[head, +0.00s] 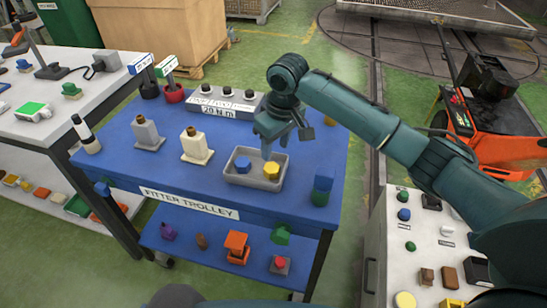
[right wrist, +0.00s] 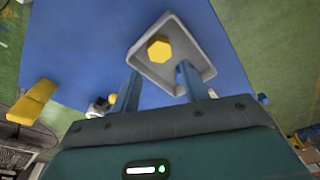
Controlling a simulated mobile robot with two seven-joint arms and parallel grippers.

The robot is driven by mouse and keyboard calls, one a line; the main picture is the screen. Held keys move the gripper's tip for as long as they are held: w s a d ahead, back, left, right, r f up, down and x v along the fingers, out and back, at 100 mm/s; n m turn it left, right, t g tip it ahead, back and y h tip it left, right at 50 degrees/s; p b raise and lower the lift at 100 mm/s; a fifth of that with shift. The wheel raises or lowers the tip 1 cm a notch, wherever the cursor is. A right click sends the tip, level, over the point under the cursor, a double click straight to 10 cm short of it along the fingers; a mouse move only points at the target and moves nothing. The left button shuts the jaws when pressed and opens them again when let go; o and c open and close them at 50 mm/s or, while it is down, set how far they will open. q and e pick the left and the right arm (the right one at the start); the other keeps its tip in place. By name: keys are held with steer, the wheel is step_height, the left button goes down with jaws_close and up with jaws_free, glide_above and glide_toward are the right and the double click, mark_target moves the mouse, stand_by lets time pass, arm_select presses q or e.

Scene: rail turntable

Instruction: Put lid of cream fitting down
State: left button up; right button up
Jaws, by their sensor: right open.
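The cream fitting (head: 196,150) stands upright on the blue trolley top, with a brown neck showing at its top and no lid on it. A grey tray (head: 233,177) to its right holds a blue hexagonal cap (head: 243,165) and a yellow hexagonal cap (head: 272,170). I cannot tell which cap belongs to the cream fitting. My right gripper (head: 285,142) is open and empty above the tray. In the right wrist view the yellow cap (right wrist: 159,49) lies in the tray (right wrist: 172,22) beyond the fingers (right wrist: 158,80). My left gripper is out of view.
A grey fitting (head: 147,135) stands left of the cream one. A grey box with black knobs (head: 225,104) is at the back. The front left of the blue trolley top (head: 115,165) is clear.

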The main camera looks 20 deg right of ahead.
steer(key=r, duration=0.4)
steer(key=shift+s+d, duration=0.15)
steer(key=shift+s, duration=0.1)
steer(key=shift+n+y, duration=0.6)
steer(key=shift+y, duration=0.1)
steer(key=s+a+f, duration=0.1)
steer(key=s+f, duration=0.1)
steer(key=s+a+f, duration=0.2)
steer(key=f, duration=0.1)
steer(key=s+a+f, duration=0.2)
steer(key=f, duration=0.1)
steer(key=shift+s+a+f, duration=0.2)
steer(key=shift+s, duration=0.2)
steer(key=s+a+f+t, duration=0.1)
steer(key=s+f, duration=0.3)
steer(key=s, duration=0.3)
steer(key=s+d+f+m+t+h, duration=0.15)
steer(key=s+d, duration=0.25)
steer(key=s, duration=0.4)
steer(key=s+d+f+m+g, duration=0.1)
steer(key=s+d+m, duration=0.2)
steer(key=s+d, duration=0.3)
steer(key=w+a+f+n+t+y, duration=0.1)
steer(key=w+a+f+t+y, duration=0.1)
steer(key=w+a+f+t, duration=0.2)
steer(key=a+f+t, duration=0.2)
steer(key=a+t, duration=0.1)
steer(key=shift+w+a+y+p, duration=0.3)
steer(key=shift+w+y, duration=0.05)
steer(key=shift+w, duration=0.05)
